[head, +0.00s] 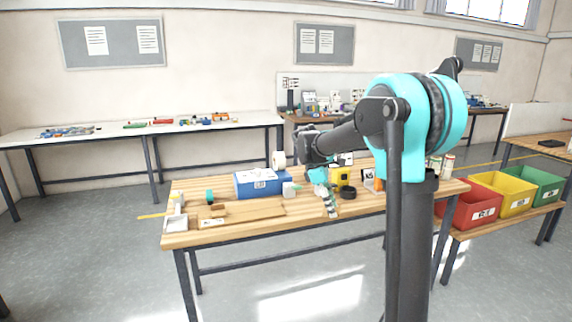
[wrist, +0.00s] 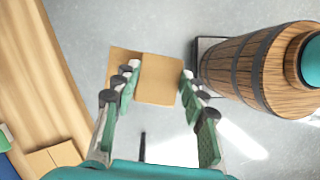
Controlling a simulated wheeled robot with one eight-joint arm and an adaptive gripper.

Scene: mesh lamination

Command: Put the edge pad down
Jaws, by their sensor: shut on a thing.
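The edge pad is a tan, folded, cardboard-like piece (wrist: 158,80) in the wrist view. It lies between the two fingertips of my gripper (wrist: 158,73), which is shut on it. One face of the pad shows to the left of the fold and a larger one to the right. In the wrist view grey floor lies behind the pad, with the table edge apart to the left. I cannot make out the pad there.
A blue box (head: 262,184), a yellow block (head: 340,176) and a black ring (head: 348,192) stand near the gripper. A white tray (head: 175,224) and small brown pieces (head: 212,211) lie at the left. Red, yellow and green bins (head: 515,193) stand at the right.

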